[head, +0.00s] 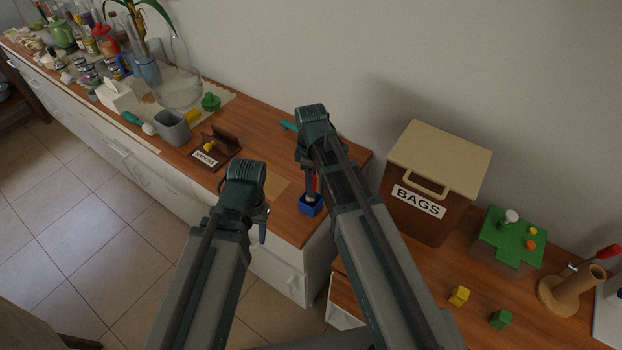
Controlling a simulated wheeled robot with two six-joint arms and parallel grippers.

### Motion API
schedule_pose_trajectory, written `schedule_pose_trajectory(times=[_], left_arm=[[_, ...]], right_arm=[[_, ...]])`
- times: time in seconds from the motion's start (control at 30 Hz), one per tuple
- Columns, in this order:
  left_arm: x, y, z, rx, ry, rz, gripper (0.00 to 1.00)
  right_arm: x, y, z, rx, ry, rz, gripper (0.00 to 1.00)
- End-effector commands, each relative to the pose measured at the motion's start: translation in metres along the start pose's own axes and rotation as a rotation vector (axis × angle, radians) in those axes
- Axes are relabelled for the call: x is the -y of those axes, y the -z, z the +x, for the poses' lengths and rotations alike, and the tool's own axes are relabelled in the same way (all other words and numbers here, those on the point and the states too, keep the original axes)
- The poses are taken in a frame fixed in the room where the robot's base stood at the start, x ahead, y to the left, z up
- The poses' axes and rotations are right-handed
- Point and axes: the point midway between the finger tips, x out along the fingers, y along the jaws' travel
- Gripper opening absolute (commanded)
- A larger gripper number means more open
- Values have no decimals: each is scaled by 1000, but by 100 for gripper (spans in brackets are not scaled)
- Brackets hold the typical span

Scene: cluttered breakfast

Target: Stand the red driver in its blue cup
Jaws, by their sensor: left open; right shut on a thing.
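The blue cup (311,207) stands near the front edge of the wooden counter, beside my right forearm. A narrow strip of the red driver (317,182) shows just above the cup. My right gripper (311,178) is shut on the red driver, over the cup. My forearm hides much of the driver, and I cannot tell whether its lower end is inside the cup or just above it. My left gripper (263,232) is open and empty, in front of the counter edge and left of the cup.
A brown BAGS box (430,190) stands right of my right arm. A dark stand with a label (207,158) and a grey cup (173,127) lie to the left. A green block board (510,238) and wooden tube (572,290) are at the right.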

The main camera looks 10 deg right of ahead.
Motion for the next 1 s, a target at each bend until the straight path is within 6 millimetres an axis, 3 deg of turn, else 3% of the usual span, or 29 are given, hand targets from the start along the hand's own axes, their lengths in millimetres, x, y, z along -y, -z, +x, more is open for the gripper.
schedule_pose_trajectory(times=[1.0], left_arm=[[-2,1,20,0,0,0,50]], right_arm=[[0,0,20,0,0,0,0]])
